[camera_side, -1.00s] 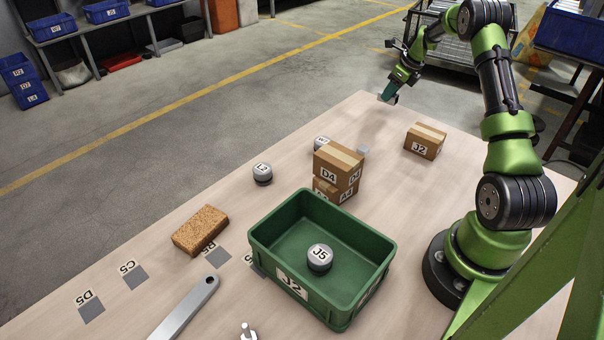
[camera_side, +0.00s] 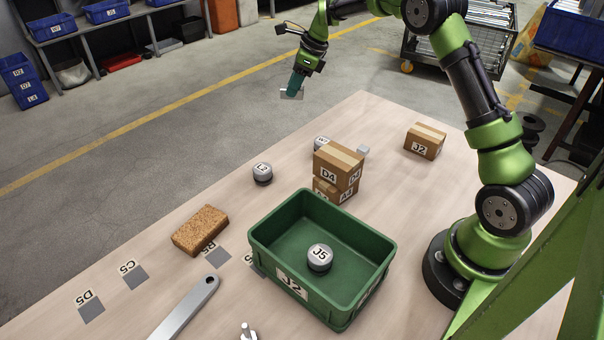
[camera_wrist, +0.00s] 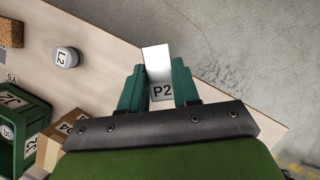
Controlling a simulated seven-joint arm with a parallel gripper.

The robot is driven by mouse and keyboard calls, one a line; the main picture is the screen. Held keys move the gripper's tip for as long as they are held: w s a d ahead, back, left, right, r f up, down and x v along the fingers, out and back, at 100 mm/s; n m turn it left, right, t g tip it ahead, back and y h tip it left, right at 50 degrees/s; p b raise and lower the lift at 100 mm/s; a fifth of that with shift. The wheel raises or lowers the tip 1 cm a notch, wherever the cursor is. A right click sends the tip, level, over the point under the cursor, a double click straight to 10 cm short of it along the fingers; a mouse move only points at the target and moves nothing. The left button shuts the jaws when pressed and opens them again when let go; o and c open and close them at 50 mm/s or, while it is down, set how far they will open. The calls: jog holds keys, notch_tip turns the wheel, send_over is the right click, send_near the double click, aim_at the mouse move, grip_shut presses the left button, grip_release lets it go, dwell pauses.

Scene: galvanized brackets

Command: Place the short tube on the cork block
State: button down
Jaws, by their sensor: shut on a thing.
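My gripper (camera_side: 298,83) is up in the air past the far edge of the table in the side view. In the wrist view its green fingers (camera_wrist: 159,88) are shut on a pale grey metal piece labelled P2, which I take as the short tube (camera_wrist: 157,66). Its end also shows below the fingertips in the side view (camera_side: 291,95). The cork block (camera_side: 201,231) lies flat on the table at the left, bare on top and well apart from my gripper. Part of it shows at the upper left of the wrist view (camera_wrist: 10,32).
A green bin (camera_side: 259,251) holds a grey round part labelled J5 (camera_side: 319,257). Stacked cartons (camera_side: 338,167) stand behind it, with another carton (camera_side: 425,141) to the right. A grey capped part (camera_side: 262,173) stands between cork and cartons. A flat metal bar (camera_side: 187,308) lies in front.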

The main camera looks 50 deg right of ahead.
jog(key=a+r+n+g+y, duration=0.1)
jog(key=a+n, duration=0.4)
jog(key=a, duration=1.5)
jog(key=n+g, duration=0.3)
jog(key=n, duration=0.2)
send_over(194, 228)
jog(key=d, duration=0.2)
jog(key=shift+n+y, duration=0.4)
notch_tip(194, 228, down, 5)
jog(key=shift+s+a, duration=0.1)
jog(key=shift+f, duration=2.3)
jog(key=c, duration=0.8)
grip_release()
jog(key=shift+f, duration=0.15)
